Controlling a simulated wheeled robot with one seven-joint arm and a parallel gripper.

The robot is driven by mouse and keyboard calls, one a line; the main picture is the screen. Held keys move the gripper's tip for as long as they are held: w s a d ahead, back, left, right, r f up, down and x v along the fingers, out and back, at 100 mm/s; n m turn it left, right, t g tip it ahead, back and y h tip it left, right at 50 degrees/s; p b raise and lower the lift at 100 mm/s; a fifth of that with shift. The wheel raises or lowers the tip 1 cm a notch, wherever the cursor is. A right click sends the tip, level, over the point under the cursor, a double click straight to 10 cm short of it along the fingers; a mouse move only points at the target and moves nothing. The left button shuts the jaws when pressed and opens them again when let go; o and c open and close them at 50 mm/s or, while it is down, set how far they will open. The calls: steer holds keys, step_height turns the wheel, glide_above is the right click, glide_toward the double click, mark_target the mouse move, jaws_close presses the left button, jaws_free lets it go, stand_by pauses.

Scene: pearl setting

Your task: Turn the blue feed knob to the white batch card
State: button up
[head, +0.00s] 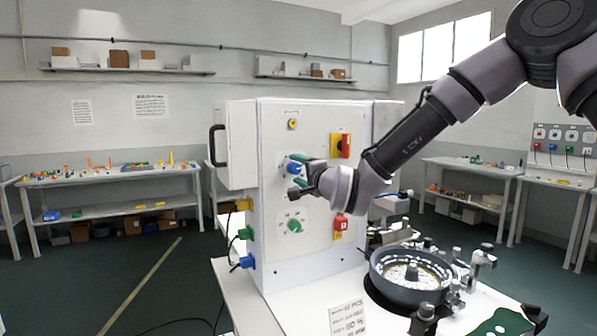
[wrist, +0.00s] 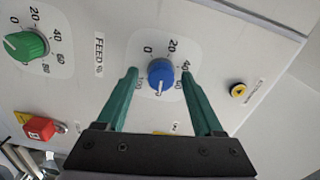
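The blue feed knob (wrist: 160,75) sits on the white panel, with dial numbers around it. Its white pointer line points to the bottom of the wrist picture; the numbers on that side are partly hidden. My gripper (wrist: 159,73) has its two green fingers spread on either side of the knob, with gaps between the fingers and the knob. In the head view my gripper (head: 301,174) is at the cabinet front, partly covering the blue knob (head: 293,168). The white batch card (head: 347,318) stands at the front of the table; it seems to read 60 %, in small print.
A green knob (wrist: 25,45) with its own dial is below the blue one on the cabinet (head: 300,255). A red-and-yellow switch (head: 341,146) and a red part (head: 340,226) are nearby. A round bowl feeder (head: 410,275) stands on the table to the right.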

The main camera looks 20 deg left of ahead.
steer(key=v, duration=1)
steer(key=shift+s+d, duration=0.25)
steer(key=shift+d, duration=0.05)
steer(key=w+d+r+n+h, duration=0.1)
steer(key=w+d+r+h, duration=0.15)
steer(key=d, duration=0.65)
steer(key=w+d+r+n+h, duration=0.1)
steer(key=w+d+h, duration=0.2)
steer(key=d, duration=0.5)
steer(key=w+d+r+n+h, duration=0.1)
steer(key=w+d+h, duration=0.2)
steer(key=d, duration=0.6)
steer(key=s+d+r+g+h, duration=0.1)
steer(key=s+d, duration=0.1)
steer(key=d, duration=0.5)
steer(key=s+d+r+g+h, duration=0.1)
steer(key=s+d+h, duration=0.15)
steer(key=d, duration=0.35)
steer(key=s+d+m+g, duration=0.1)
steer(key=s+d+g, duration=0.1)
steer(key=s+d, duration=0.9)
steer(key=shift+s, duration=1.1)
